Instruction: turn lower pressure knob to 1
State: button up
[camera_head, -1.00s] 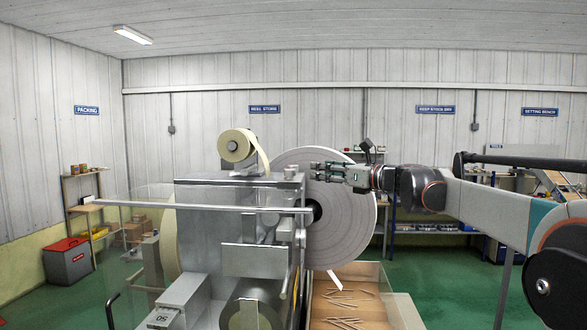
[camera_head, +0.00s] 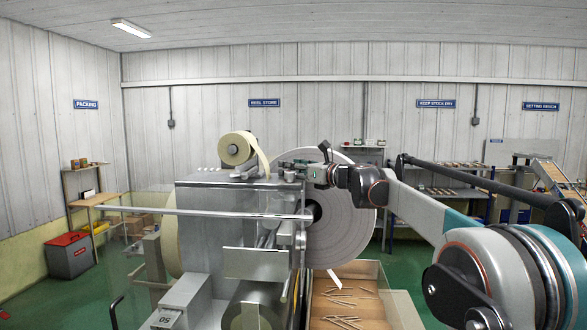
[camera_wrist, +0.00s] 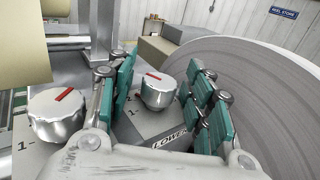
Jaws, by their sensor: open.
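The lower pressure knob (camera_wrist: 158,92) is a silver knob with a red mark on top, in the middle of the wrist view. The plate in front of it reads "LOWER" (camera_wrist: 170,139). The red mark points toward the upper left of the picture; a "1" shows at the plate's left. My gripper (camera_wrist: 164,84) is open, with green-padded fingers on the left and right of this knob. I cannot tell whether the pads touch it. In the head view my gripper (camera_head: 300,172) is at the machine's top right edge, with its fingers hard to make out.
A second silver knob (camera_wrist: 57,114) with a red mark stands close to the left fingers. A large pale reel (camera_wrist: 262,90) rises close to the right fingers; it also shows in the head view (camera_head: 345,210). A small tape roll (camera_head: 237,149) sits on the machine (camera_head: 205,225).

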jog(key=c, duration=1)
jog(key=shift+c, duration=0.2)
jog(key=n+g+p, duration=0.1)
jog(key=n+g+y+p, duration=0.2)
jog(key=g, duration=0.1)
jog(key=shift+w+r, duration=0.1)
jog(key=shift+r, duration=0.15)
jog(key=shift+c, duration=0.2)
jog(key=shift+n+g+y+p, duration=0.6)
jog(key=shift+g+p, duration=0.3)
jog(key=shift+p, duration=0.3)
jog(key=shift+g, duration=0.3)
jog(key=shift+f+n+p, duration=0.2)
jog(key=shift+n+p, duration=0.1)
jog(key=shift+p, duration=0.05)
